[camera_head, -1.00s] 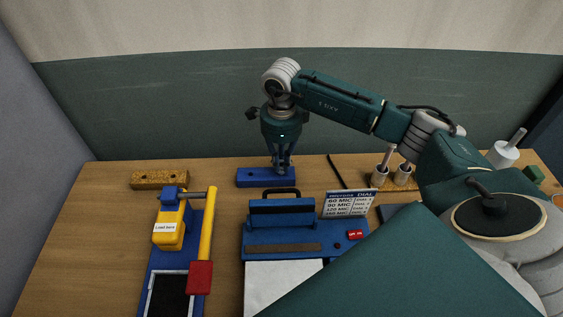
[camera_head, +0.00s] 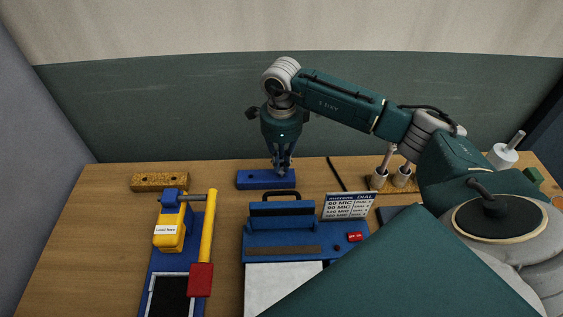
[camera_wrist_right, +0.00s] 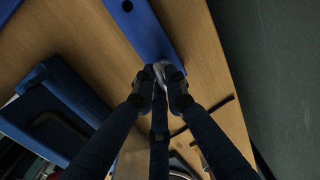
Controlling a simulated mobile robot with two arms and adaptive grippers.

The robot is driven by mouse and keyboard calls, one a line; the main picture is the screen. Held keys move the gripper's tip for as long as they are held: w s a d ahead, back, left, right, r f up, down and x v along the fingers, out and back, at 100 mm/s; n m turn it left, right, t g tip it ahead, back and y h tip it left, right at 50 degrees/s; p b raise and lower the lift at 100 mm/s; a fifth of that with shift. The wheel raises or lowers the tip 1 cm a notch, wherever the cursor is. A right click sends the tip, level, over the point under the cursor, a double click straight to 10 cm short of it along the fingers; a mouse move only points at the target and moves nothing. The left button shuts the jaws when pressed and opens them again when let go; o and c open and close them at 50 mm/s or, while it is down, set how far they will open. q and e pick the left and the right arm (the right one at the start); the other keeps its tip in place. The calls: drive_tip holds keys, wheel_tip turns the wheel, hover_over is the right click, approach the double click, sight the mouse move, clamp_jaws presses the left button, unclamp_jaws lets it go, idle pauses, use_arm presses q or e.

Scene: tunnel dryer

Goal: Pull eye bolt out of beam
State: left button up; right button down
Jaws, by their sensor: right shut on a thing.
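The blue beam (camera_head: 252,180) lies on the table at the back, near the wall. My right gripper (camera_head: 281,171) points down over its right part. In the right wrist view the gripper (camera_wrist_right: 160,80) is shut on the eye bolt (camera_wrist_right: 160,70), a small grey metal piece between the fingertips. The eye bolt is at the end of the blue beam (camera_wrist_right: 150,30), which has a dark hole further along. The fingers hide most of the bolt, so I cannot tell how deep it sits. My left gripper is not in view.
A blue machine (camera_head: 285,240) with a black handle stands in front of the beam. A yellow speckled block (camera_head: 160,181) and a blue stand with a yellow lever (camera_head: 207,230) are at left. A dark rod (camera_head: 337,174) and a wooden holder (camera_head: 390,187) are at right.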

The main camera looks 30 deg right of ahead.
sight(282, 161)
drive_tip(key=shift+r+p, duration=0.55)
drive_tip(key=shift+r, duration=0.65)
drive_tip(key=shift+r+p, duration=0.9)
drive_tip(key=shift+r, duration=0.8)
